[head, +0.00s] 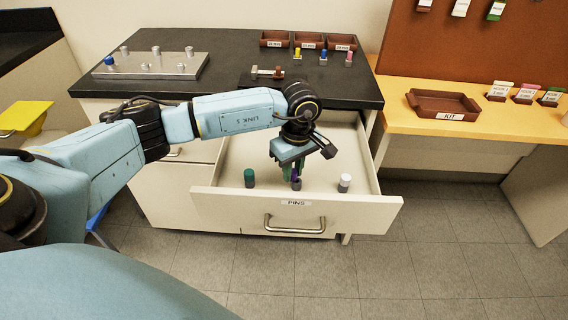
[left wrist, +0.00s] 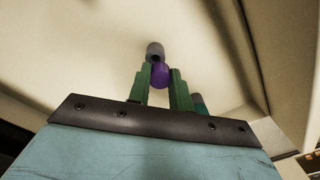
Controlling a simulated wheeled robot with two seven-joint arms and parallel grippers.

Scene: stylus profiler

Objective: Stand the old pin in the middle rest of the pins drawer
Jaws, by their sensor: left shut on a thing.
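The pins drawer (head: 222,202) is pulled open under the dark counter. My left gripper (head: 292,174) points down into its middle, shut on a purple pin (head: 296,184). The purple pin (left wrist: 161,75) also shows between the green fingers in the left wrist view. A grey round piece with a dark hole (left wrist: 155,50) shows by the pin's end; I cannot tell whether it is the middle rest or whether the pin touches it. A green pin (head: 249,178) stands to the left in the drawer and a white-topped pin (head: 345,183) to the right. My right gripper is not in view.
On the counter are a metal plate with knobs (head: 150,66), a small dark stand (head: 268,76), brown trays (head: 275,39) and several small coloured pins. A KIT tray (head: 443,104) lies on the yellow bench at right. The drawer's front and side walls surround my gripper.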

